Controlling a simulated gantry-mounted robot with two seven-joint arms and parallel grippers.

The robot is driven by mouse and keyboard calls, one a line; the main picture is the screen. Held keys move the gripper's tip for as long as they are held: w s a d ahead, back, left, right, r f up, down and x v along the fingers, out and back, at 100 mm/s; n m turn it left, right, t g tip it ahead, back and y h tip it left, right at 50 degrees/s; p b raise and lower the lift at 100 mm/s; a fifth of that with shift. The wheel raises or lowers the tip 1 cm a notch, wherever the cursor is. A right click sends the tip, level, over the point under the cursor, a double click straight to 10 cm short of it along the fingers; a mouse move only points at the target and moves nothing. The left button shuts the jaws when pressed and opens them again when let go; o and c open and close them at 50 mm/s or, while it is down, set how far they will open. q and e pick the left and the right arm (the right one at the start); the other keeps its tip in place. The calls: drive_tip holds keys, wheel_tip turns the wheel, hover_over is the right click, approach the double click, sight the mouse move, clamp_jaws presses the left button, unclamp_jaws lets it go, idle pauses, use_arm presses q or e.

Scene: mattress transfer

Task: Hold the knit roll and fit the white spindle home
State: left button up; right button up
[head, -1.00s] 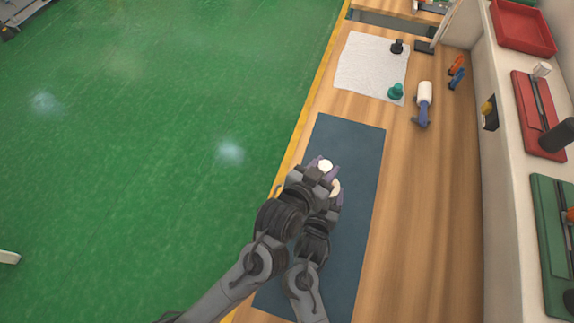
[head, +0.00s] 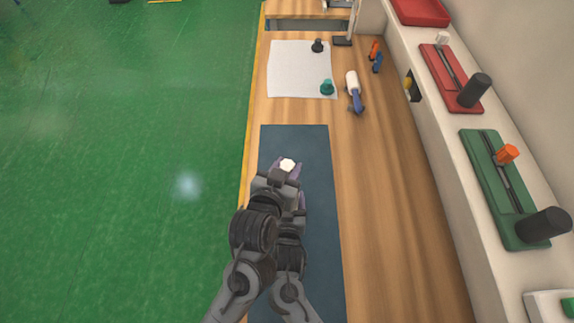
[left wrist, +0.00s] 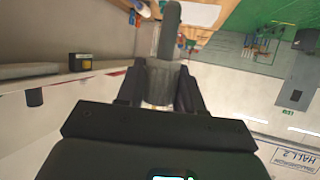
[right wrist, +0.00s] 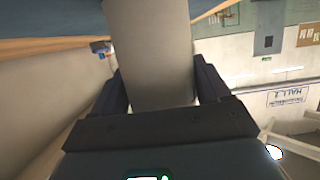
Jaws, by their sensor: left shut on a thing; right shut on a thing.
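My left gripper (head: 287,172) is over the blue mat, with a white round end showing between its fingers. In the left wrist view it is shut on a slim grey-looking piece, which I take to be the white spindle (left wrist: 169,40); its narrow shaft sticks out past the fingers. My right gripper (right wrist: 155,95) is close beside and mostly hidden behind the left one in the head view. In the right wrist view it is shut on a wide pale cylinder, the knit roll (right wrist: 150,45). I cannot tell whether the spindle touches or enters the roll.
The blue mat (head: 300,145) lies on the wooden bench (head: 380,200). A white cloth (head: 290,75) holds a green piece (head: 327,87) and a black piece (head: 318,45). A white-and-blue tool (head: 353,90) lies beside it. A ledge with red and green fixtures (head: 500,190) runs along the right.

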use_arm(q)
drive_tip(key=shift+f, duration=2.35)
drive_tip(key=shift+s+f, duration=0.1)
drive_tip(key=shift+f, duration=0.4)
idle(3.6)
drive_tip(key=shift+r, duration=0.1)
idle(1.5)
